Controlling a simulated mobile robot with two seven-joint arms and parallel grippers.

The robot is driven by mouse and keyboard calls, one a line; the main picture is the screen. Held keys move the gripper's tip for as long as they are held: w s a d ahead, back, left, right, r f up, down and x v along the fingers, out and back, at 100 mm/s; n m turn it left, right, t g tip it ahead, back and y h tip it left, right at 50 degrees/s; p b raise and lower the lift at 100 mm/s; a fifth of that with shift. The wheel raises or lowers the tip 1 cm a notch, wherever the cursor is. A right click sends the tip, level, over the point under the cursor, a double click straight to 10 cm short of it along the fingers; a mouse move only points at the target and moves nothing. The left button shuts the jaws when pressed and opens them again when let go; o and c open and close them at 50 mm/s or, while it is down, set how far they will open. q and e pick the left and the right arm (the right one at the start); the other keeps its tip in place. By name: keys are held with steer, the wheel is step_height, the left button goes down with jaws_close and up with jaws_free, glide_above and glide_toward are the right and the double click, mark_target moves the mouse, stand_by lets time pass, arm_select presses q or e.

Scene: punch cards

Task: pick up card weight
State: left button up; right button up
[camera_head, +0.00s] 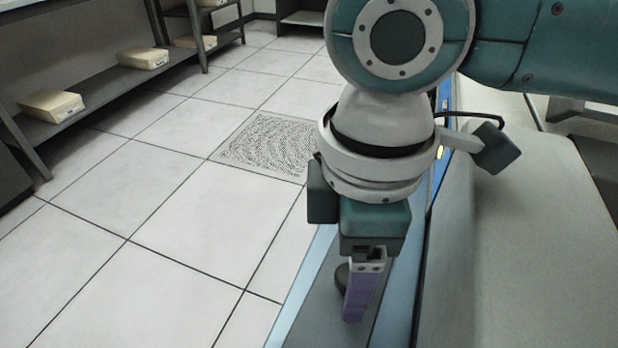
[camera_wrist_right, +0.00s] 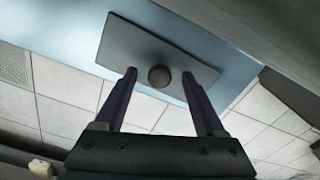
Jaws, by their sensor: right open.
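The card weight (camera_wrist_right: 130,42) is a flat grey rectangular plate with a round dark knob (camera_wrist_right: 159,76) on it, lying on a light blue surface. In the right wrist view the knob sits between the purple fingertips of my right gripper (camera_wrist_right: 165,72), which is open. No contact with the knob can be made out. In the head view my right gripper (camera_head: 362,300) points down, and the dark knob (camera_head: 341,275) shows partly behind its purple finger. My left gripper is not in view.
A grey machine body (camera_head: 530,240) stands right of the blue surface. Tiled floor with a perforated tile (camera_head: 268,146) is open to the left. A shelf (camera_head: 105,85) with several cream boxes stands at the upper left.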

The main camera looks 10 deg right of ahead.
jaws_close()
stand_by(0.6)
stand_by(0.8)
